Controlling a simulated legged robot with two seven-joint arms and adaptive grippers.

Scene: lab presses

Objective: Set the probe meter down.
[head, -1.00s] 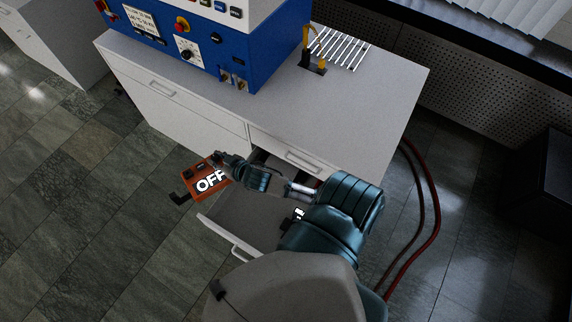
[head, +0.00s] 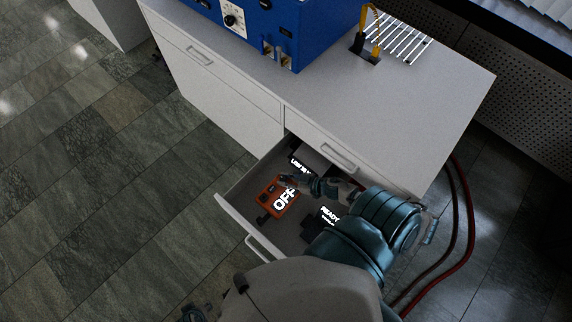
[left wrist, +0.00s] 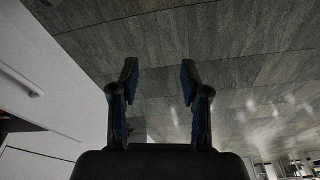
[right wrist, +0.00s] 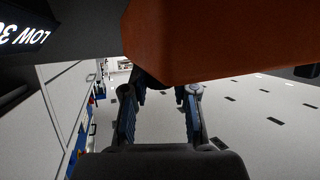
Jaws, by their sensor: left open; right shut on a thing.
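The probe meter (head: 275,203) is an orange box with white OFF lettering. In the head view it is over or inside the open drawer (head: 232,212), near its left side; I cannot tell if it touches the drawer floor. My right gripper (head: 288,181) is shut on its far end. The right wrist view shows the meter's orange body (right wrist: 220,40) close above the fingers (right wrist: 163,92), which partly hide behind it. My left gripper (left wrist: 160,75) is open and empty over the tiled floor in the left wrist view.
In the drawer lie a dark device marked LOW (head: 303,167) and another marked READY (head: 327,217). The cabinet top (head: 430,95) carries a blue instrument (head: 310,30) and a yellow-black item (head: 371,40) beside a striped rack. Red hoses (head: 468,205) hang at the right.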

